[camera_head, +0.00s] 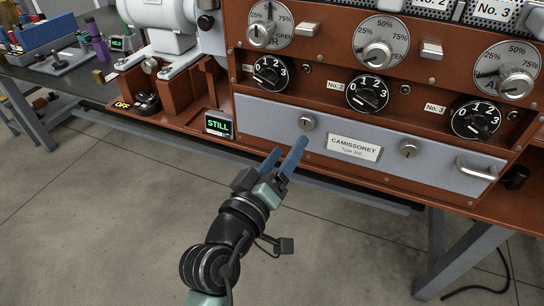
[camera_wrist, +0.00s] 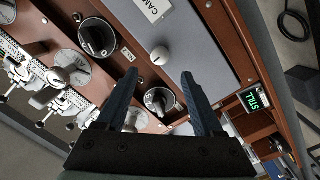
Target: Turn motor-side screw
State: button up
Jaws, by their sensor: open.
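The motor-side screw (camera_head: 306,122) is a round silver knob on the left part of the grey front panel (camera_head: 240,112), on the side towards the white motor (camera_head: 168,22). It also shows in the wrist view (camera_wrist: 161,55), just beyond and between the fingertips. A second, similar screw (camera_head: 408,149) sits to the right of the CAMISSORET label (camera_head: 354,148). My gripper (camera_head: 290,145) is open and empty, with its blue fingers just below and in front of the motor-side screw. It also shows in the wrist view (camera_wrist: 158,75). Neither finger visibly touches the screw.
Black 0-1-2-3 dials, the left one (camera_head: 270,72) labelled, sit just above the panel. A STILL display (camera_head: 219,124) stands left of the panel, beside a black switch marked OFF (camera_head: 146,103). A handle (camera_head: 476,169) juts from the panel's right end. The floor below is open.

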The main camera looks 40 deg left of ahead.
jog(key=v, duration=0.5)
jog(key=shift+s+d, duration=0.1)
jog(key=shift+s, duration=0.25)
jog(key=w+d+r+m+t+h, duration=0.1)
jog(key=w+d+r+m+t, duration=0.2)
jog(key=d+r, duration=0.5)
jog(key=w+d+r+m+t+h, duration=0.1)
jog(key=w+d+r+m+t, duration=0.2)
jog(key=r, duration=1)
jog(key=s+d+r+m+t+h+p, duration=0.1)
jog(key=s+d+r+m, duration=0.2)
jog(key=r, duration=0.4)
jog(key=s+d+r+m+t, duration=0.1)
jog(key=s+d+r+t, duration=0.1)
jog(key=d+r, duration=0.4)
jog(key=s+d+r+m+t+h+p, duration=0.1)
jog(key=s+d+r, duration=0.2)
jog(key=r, duration=0.5)
notch_tip(320, 180, up, 31)
jog(key=p, duration=3.1)
jog(key=shift+w+p, duration=0.3)
jog(key=shift+w, duration=0.05)
